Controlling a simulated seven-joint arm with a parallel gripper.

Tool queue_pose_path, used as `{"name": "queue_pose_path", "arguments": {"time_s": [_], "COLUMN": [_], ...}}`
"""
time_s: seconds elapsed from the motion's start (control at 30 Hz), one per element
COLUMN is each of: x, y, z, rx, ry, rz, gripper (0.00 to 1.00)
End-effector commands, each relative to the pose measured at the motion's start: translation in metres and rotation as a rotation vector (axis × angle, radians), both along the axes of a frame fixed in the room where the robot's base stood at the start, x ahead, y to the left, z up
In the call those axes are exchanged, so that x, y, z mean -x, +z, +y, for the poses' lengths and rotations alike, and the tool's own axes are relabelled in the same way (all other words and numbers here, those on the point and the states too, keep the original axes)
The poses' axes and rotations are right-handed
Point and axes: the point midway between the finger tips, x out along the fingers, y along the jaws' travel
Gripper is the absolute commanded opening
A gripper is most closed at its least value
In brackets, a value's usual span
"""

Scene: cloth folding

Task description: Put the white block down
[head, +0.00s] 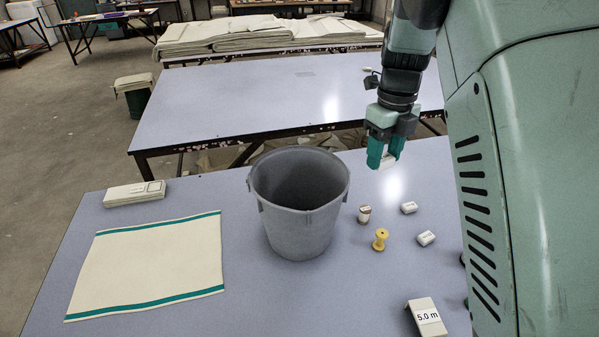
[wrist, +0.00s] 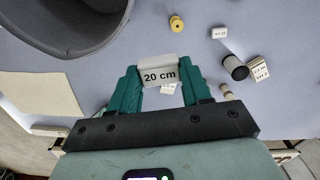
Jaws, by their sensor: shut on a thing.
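My gripper (head: 384,157) is shut on a white block (head: 387,164) and holds it above the far right part of the near table. In the wrist view the block (wrist: 160,77) sits between the teal fingertips (wrist: 159,84), with its "20 cm" label facing the camera. The block is clear of the table top. In the head view the fingers partly hide it.
A grey bin (head: 300,228) stands left of my gripper. Two small white blocks (head: 409,208) (head: 426,238), a yellow spool (head: 380,239), a small cylinder (head: 364,214) and a "5.0 m" block (head: 428,317) lie nearby. A striped cloth (head: 150,268) lies flat at left.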

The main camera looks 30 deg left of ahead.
Motion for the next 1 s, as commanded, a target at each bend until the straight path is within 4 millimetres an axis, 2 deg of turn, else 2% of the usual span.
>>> {"name": "queue_pose_path", "arguments": {"time_s": [0.03, 0.1, 0.2, 0.3, 0.5, 0.57, 0.73, 0.87, 1.0], "x": [0.007, 0.017, 0.031, 0.043, 0.065, 0.071, 0.071, 0.071, 0.070], "y": [-0.001, -0.001, -0.001, -0.001, -0.002, -0.003, -0.036, -0.069, -0.115], "z": [0.028, 0.058, 0.092, 0.119, 0.156, 0.165, 0.164, 0.164, 0.163], "rx": [0.001, 0.000, -0.001, -0.001, -0.002, -0.003, 0.001, 0.003, 0.003], "ry": [0.031, 0.057, 0.086, 0.109, 0.143, 0.153, 0.149, 0.149, 0.149], "rz": [-0.001, 0.000, 0.002, 0.001, 0.005, 0.004, 0.008, 0.009, 0.009], "gripper": [0.19, 0.19, 0.19, 0.19, 0.19, 0.19, 0.19, 0.19, 0.19]}}
